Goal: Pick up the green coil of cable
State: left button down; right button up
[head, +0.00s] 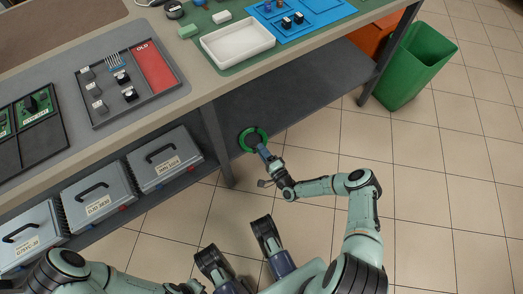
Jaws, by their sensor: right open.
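The green coil of cable (244,147) lies on the dark lower shelf (290,95) under the bench, near the shelf's front edge and right of a bench leg. It is a ring with a dark middle. My right gripper (263,151) is at the coil's lower right side, with its fingers over or against the rim. It is open; whether it touches the coil I cannot tell. My left arm (90,275) shows at the bottom left, and its gripper cannot be made out.
The bench top overhangs the shelf, and a bench leg (217,145) stands just left of the coil. Grey cases (165,160) fill the shelf further left. A green bin (418,65) and an orange box (372,38) are at the right. The tiled floor is clear at the right.

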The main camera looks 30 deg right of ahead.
grip_shut()
notch_tip(320, 180, up, 3)
jog(key=shift+f+p, duration=0.2)
jog(key=shift+p, duration=0.85)
